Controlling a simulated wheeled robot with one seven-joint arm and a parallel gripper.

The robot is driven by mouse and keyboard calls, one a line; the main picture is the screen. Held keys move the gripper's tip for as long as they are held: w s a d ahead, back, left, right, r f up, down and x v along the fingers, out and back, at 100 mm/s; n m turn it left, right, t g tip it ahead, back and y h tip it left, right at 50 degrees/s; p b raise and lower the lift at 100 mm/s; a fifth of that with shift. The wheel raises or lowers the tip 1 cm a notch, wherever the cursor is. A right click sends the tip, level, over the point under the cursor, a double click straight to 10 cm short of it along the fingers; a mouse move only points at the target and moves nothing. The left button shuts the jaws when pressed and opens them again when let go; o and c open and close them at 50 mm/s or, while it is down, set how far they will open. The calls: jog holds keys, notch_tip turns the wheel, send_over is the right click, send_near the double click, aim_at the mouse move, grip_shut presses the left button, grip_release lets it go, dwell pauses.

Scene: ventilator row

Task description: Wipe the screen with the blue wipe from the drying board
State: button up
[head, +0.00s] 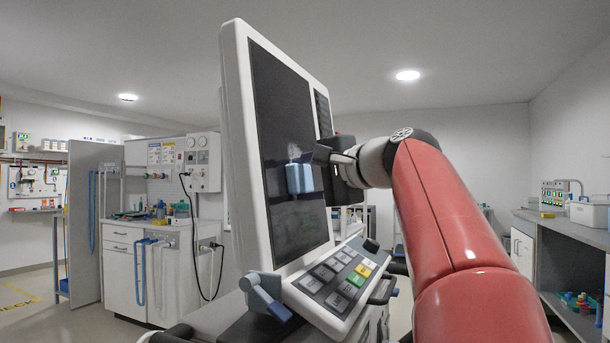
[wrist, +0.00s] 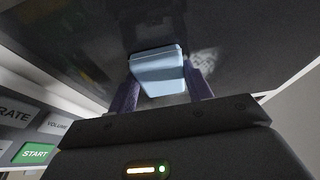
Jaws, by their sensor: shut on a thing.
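The screen (head: 282,125) is a large dark panel in a white frame, tilted and seen from the side in the head view. In the wrist view the dark screen (wrist: 75,50) fills the background, with a pale smear (wrist: 205,58) right of the wipe. The blue wipe (wrist: 158,72) is a light-blue folded pad between the two fingers of my gripper (wrist: 160,92), which is shut on it. In the head view the wipe (head: 301,178) shows against the screen's middle. I cannot tell whether it touches the glass. No drying board can be made out.
A keypad (head: 340,277) with grey, green and yellow keys juts out below the screen. A blue-grey clamp (head: 265,295) sits at its left corner. A white cabinet (head: 150,270) stands at back left, and a bench (head: 570,230) at right.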

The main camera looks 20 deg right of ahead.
jog(key=shift+w+d, duration=0.7)
jog(key=shift+d, duration=0.1)
jog(key=shift+w+d, duration=2.4)
jog(key=shift+w, duration=0.1)
jog(key=shift+s+a+b, duration=2.25)
jog(key=shift+s+a, duration=1.4)
jog(key=shift+a, duration=0.15)
notch_tip(320, 180, up, 2)
jog(key=shift+w+a+r+p, duration=0.1)
jog(key=shift+a+p, duration=0.05)
jog(key=shift+p, duration=1.1)
jog(key=shift+w+d+p, duration=0.85)
jog(key=shift+w+d, duration=0.25)
jog(key=shift+d, duration=0.1)
jog(key=w+d, duration=0.2)
jog(key=shift+w+d, duration=0.35)
jog(key=shift+w, duration=0.05)
